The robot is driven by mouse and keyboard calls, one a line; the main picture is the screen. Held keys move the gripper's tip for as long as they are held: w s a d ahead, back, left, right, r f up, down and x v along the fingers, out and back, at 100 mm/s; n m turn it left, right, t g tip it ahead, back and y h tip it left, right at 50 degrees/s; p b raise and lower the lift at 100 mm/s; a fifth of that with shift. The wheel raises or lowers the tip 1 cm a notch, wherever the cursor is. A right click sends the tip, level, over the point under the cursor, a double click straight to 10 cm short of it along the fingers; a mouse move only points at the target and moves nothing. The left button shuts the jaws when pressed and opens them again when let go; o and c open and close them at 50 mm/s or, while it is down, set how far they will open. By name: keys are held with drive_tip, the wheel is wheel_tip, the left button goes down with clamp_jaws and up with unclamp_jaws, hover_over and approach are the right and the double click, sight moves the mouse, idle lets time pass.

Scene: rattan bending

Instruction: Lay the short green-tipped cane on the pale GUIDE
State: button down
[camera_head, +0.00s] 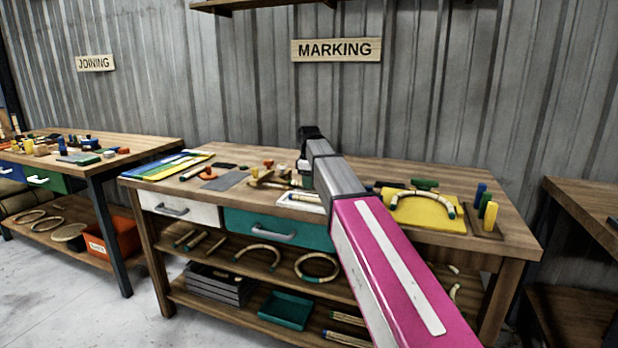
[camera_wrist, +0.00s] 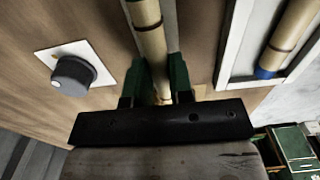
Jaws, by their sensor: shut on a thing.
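In the wrist view my gripper (camera_wrist: 160,80) has its green fingers on both sides of a pale cane (camera_wrist: 148,45) with dark bands and is shut on it. The cane runs up out of the picture, so its far end is hidden and I cannot see a green tip. I cannot tell its height above the wooden bench. In the head view my arm hides most of the gripper and the cane. I cannot single out the pale guide with certainty; a white-rimmed tray (camera_wrist: 232,45) lies right of the held cane.
A blue-ended cane (camera_wrist: 292,35) lies in the white-rimmed tray. A dark knob on a white plate (camera_wrist: 73,76) is on the left. On the marking bench, a yellow board (camera_head: 425,213) bears a curved cane (camera_head: 420,195), with upright coloured blocks (camera_head: 490,215) at right.

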drive_tip(key=shift+f, duration=0.15)
drive_tip(key=c, duration=0.9)
unclamp_jaws()
wheel_tip(320, 180, up, 11)
drive_tip(key=shift+f, duration=0.1)
drive_tip(key=shift+s, duration=0.15)
